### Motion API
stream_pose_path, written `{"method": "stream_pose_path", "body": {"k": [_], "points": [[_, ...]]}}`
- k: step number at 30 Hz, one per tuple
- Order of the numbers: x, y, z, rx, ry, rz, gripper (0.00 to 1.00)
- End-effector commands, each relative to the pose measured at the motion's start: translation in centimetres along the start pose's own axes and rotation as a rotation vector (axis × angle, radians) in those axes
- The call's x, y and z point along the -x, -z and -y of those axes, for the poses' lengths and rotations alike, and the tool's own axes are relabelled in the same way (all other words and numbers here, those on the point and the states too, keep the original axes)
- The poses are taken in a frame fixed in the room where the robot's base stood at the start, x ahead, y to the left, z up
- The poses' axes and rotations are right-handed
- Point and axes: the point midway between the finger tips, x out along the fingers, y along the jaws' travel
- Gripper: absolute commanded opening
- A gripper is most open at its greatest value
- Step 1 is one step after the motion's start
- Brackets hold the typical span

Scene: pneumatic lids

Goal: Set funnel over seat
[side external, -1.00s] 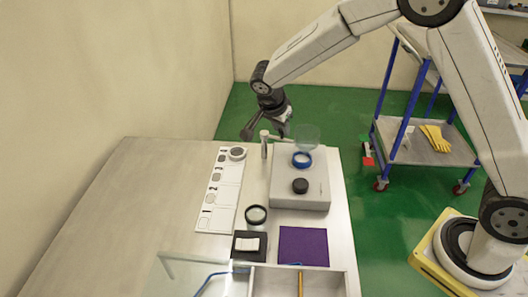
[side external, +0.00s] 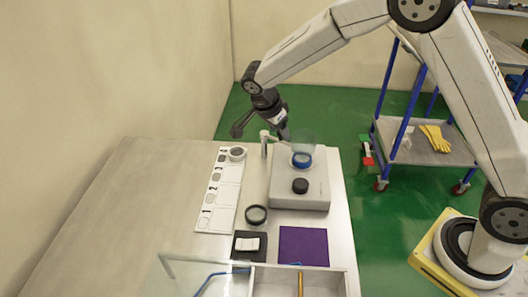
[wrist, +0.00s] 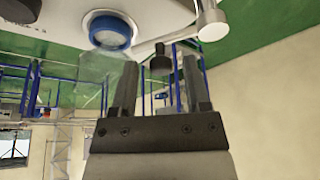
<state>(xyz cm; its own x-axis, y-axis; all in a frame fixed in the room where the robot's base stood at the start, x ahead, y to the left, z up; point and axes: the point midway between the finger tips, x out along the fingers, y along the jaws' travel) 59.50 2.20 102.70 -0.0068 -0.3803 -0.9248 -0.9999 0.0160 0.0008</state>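A clear, see-through funnel (side external: 303,139) sits above the blue ring seat (side external: 302,160) on a pale box in the side view. In the wrist view the seat (wrist: 110,30) is at the top and the faint funnel (wrist: 95,66) lies beside the left finger. A pale swing arm (side external: 278,139) runs from a post toward the funnel. A black knob (wrist: 160,61) on that arm shows between the fingers of my gripper (wrist: 157,72). The fingers are apart, with gaps on both sides of the knob. The fingertips are partly hidden in the side view.
The pale box (side external: 285,197) carries a black cap (side external: 300,186). A numbered white strip (side external: 222,190), a dark-rimmed round part (side external: 256,215), a purple mat (side external: 303,246) and a divided tray (side external: 270,283) are nearby. The table's left side (side external: 130,210) is clear.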

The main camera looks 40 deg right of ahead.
Motion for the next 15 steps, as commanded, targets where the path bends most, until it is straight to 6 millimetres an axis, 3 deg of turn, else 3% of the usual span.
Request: {"method": "stream_pose_path", "body": {"k": [15], "points": [[0.82,0.13,0.08,0.0,0.003,-0.002,0.67]]}}
